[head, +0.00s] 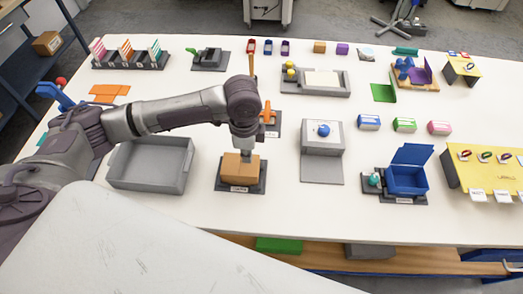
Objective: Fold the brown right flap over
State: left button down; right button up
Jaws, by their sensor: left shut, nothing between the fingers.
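A small brown box (238,168) sits on a dark base (224,189) with a white label at its front, near the front middle of the white table. My left gripper (246,156) is shut and points down at the top of the box, right of its middle. It holds nothing. Its tips look at or just above the box top; I cannot tell if they touch it. The brown right flap is not clear as a separate piece at this size, and the gripper covers part of the box top. My right gripper is not in view.
A grey open tray (150,184) stands left of the box. A grey stand with a blue ball (323,129) is to the right. An orange piece (268,115) stands behind the gripper. An open blue box (407,180) is further right. Bare table lies between these things.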

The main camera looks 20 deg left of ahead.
pick_arm(q)
notch_tip(320, 180, up, 8)
jog(key=p, duration=0.5)
jog(key=shift+f, duration=0.25)
